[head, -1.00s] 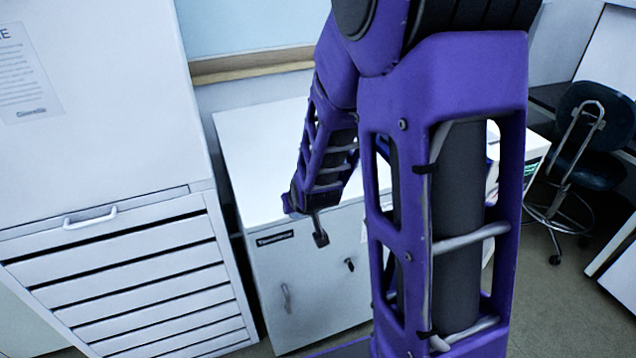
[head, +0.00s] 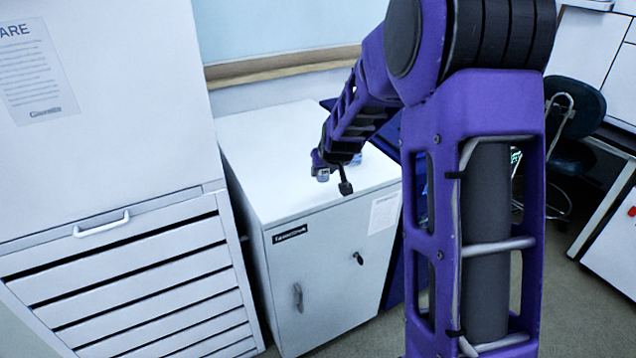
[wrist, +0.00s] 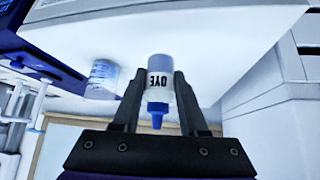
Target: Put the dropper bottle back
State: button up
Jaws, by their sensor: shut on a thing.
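The dropper bottle (wrist: 158,85) is a small white bottle with a blue tip and a "DYE" label. It appears upside down in the wrist view, between the two black fingers of my gripper (wrist: 160,88), which is shut on it. In the head view my gripper (head: 334,180) is over the front part of the white cabinet top (head: 265,150). The bottle is hard to make out there. I cannot tell whether its base touches the cabinet top.
A clear labelled container (wrist: 103,76) stands on the cabinet top beside the bottle; part of it may show behind my gripper in the head view. A tall drawer unit (head: 110,240) stands on the left. A dark chair (head: 572,115) is at the right. The top's left part is clear.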

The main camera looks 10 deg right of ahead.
jog(key=w+r+n+y+b, duration=0.1)
jog(key=w+r+b, duration=0.25)
jog(key=w, duration=0.65)
notch_tip(320, 180, down, 9)
jog(key=shift+d+r, duration=0.1)
jog(key=shift+d, duration=0.05)
jog(key=shift+f+b, duration=0.3)
jog(key=shift+b, duration=0.05)
jog(key=o, duration=0.6)
jog(key=shift+r, duration=0.1)
jog(key=shift+r, duration=0.1)
jog(key=shift+r+p, duration=0.2)
jog(key=shift+p, duration=0.1)
jog(key=v, duration=1.1)
jog(key=shift+s+r, duration=0.25)
